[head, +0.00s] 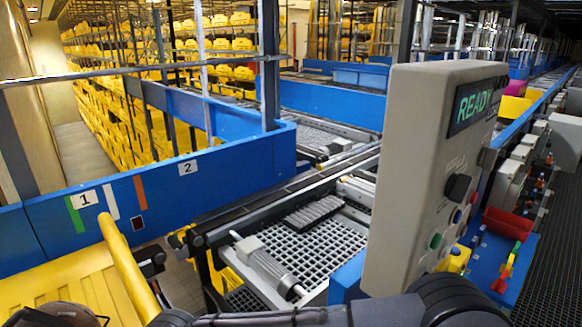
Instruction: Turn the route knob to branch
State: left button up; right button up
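The grey control box (408,170) stands upright at the right of centre, its panel face seen at a steep angle. A lit display (474,105) at its top reads "READY" in green. The black route knob (459,188) sits mid-panel; its markings are too small to read, so I cannot tell its setting. A green button (436,241), a blue button (457,216) and a red button (473,197) are around it. Dark links of my arms show along the bottom edge. Neither gripper's fingers can be made out, and nothing visible touches the knob.
Blue side walls (100,215) carry labels 1 and 2. A yellow tote (70,285) is at lower left. A blue bench (500,255) with a red bin (505,222) lies right of the box.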

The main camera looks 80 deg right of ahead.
aim_at(457, 188)
jog(key=z, duration=3.8)
